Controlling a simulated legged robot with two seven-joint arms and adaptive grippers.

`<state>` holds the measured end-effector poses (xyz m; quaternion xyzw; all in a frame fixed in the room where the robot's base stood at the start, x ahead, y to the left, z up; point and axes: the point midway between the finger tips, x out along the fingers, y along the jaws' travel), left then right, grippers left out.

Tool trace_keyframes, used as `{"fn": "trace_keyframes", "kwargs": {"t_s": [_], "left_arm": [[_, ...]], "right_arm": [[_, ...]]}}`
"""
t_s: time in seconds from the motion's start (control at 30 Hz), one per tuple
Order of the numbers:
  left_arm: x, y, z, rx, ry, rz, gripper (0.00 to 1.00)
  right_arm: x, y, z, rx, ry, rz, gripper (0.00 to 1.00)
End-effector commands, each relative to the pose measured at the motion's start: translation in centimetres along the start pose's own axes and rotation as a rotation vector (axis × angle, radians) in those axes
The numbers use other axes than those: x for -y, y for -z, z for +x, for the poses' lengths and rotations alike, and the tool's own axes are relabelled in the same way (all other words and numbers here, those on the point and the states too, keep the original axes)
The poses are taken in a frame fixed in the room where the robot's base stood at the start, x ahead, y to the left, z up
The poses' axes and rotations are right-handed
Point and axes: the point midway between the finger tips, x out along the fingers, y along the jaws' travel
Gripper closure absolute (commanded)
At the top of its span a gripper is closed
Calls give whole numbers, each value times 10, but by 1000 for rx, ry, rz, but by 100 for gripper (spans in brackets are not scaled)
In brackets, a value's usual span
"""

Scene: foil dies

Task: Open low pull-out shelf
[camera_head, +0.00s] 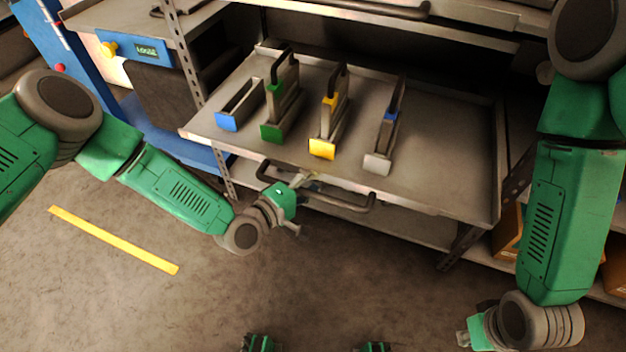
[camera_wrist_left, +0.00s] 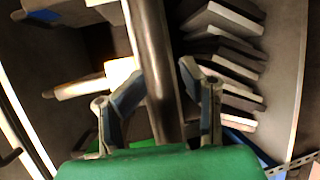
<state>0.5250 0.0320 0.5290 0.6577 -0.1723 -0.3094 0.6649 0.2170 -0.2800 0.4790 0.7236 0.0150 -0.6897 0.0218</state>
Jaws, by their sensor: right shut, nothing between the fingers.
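The low pull-out shelf (camera_head: 440,170) is a grey metal tray, standing out in front of the rack. A dark bar handle (camera_head: 345,203) runs along its front edge. My left gripper (camera_head: 304,181) is at the left part of this handle. In the left wrist view the handle (camera_wrist_left: 154,50) runs between the fingers of my left gripper (camera_wrist_left: 163,78), which close on it from both sides. My right gripper (camera_head: 463,339) is low at the right, shut and empty, away from the shelf.
Several dies stand on the shelf, with blue (camera_head: 228,121), green (camera_head: 272,132), yellow (camera_head: 322,149) and white (camera_head: 377,163) fronts. An upper shelf with a handle (camera_head: 390,13) is above. A blue cabinet (camera_head: 150,50) stands left. The floor in front is clear, with a yellow strip (camera_head: 112,239).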

Motion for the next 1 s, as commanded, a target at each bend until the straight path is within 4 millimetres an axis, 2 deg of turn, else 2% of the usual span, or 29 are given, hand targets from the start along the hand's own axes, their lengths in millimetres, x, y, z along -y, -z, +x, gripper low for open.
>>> {"fn": "trace_keyframes", "kwargs": {"t_s": [0.27,0.37,0.47,0.8,1.0], "left_arm": [[0,-3,-1,5,1,-1,64],[1,-2,-7,6,3,-1,64],[1,-2,-22,6,3,-2,64],[0,-2,-92,3,2,-2,64],[0,-2,-114,3,1,0,64]], "right_arm": [[0,-1,0,-1,0,1,100],[0,-2,-1,-2,0,1,100],[0,-2,-1,-2,-1,1,100],[0,-2,-1,-2,0,0,100],[0,-1,-1,-2,0,0,100]]}}
